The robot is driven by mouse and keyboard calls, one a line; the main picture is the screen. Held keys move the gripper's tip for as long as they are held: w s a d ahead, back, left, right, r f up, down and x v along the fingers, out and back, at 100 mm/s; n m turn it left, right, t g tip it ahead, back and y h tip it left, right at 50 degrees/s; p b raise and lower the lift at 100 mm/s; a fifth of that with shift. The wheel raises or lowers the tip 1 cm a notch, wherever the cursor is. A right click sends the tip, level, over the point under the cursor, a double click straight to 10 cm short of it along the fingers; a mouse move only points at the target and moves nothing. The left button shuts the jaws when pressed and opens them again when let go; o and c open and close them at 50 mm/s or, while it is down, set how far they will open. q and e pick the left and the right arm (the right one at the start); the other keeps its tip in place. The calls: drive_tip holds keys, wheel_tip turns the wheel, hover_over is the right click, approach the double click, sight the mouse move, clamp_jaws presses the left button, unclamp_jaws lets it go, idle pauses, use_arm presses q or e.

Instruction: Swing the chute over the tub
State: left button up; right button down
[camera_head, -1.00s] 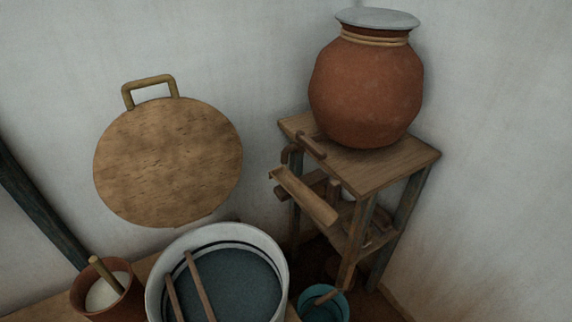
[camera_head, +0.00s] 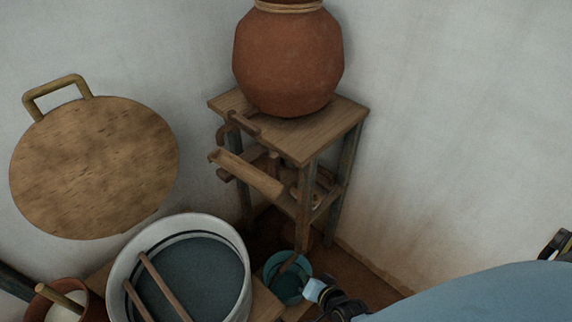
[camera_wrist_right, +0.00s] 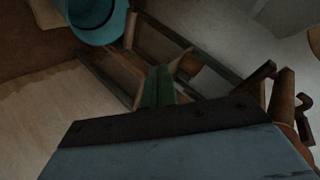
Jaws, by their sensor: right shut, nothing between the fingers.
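The wooden chute (camera_head: 248,172) is a narrow trough mounted at the stand, below a hook-shaped wooden spout. Its outer end points left in the head view, and I see it beyond the tub's far rim, not across the opening. The white tub (camera_head: 118,262) holds dark blue-grey liquid, with two wooden sticks across it. My right gripper (camera_head: 315,289) is low in the head view, beside the small blue bucket. It is shut and empty, apart from the chute. My left gripper is not in view.
The wooden stand (camera_head: 304,145) carries a large clay pot (camera_head: 288,62). The blue bucket (camera_head: 287,286) stands below; it also shows in the right wrist view (camera_wrist_right: 97,22). A round wooden lid (camera_head: 95,168) hangs on the wall. A small clay pot (camera_head: 83,309) is left of the tub.

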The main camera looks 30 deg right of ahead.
drive_tip(key=w+d+r+m+t+h, duration=0.1)
drive_tip(key=w+r+m+t, duration=0.2)
drive_tip(key=r, duration=0.9)
drive_tip(key=w+d+r+m+t+h+p, duration=0.1)
drive_tip(key=w+r+m, duration=0.5)
drive_tip(key=r, duration=0.6)
drive_tip(key=d+t, duration=0.1)
drive_tip(key=t, duration=0.1)
drive_tip(key=shift+w+m+t, duration=0.4)
drive_tip(key=shift+w+f, duration=0.1)
drive_tip(key=shift+w, duration=0.05)
drive_tip(key=w, duration=0.9)
drive_tip(key=shift+w+d, duration=0.35)
drive_tip(key=shift+w, duration=0.05)
drive_tip(key=shift+s+a, duration=0.1)
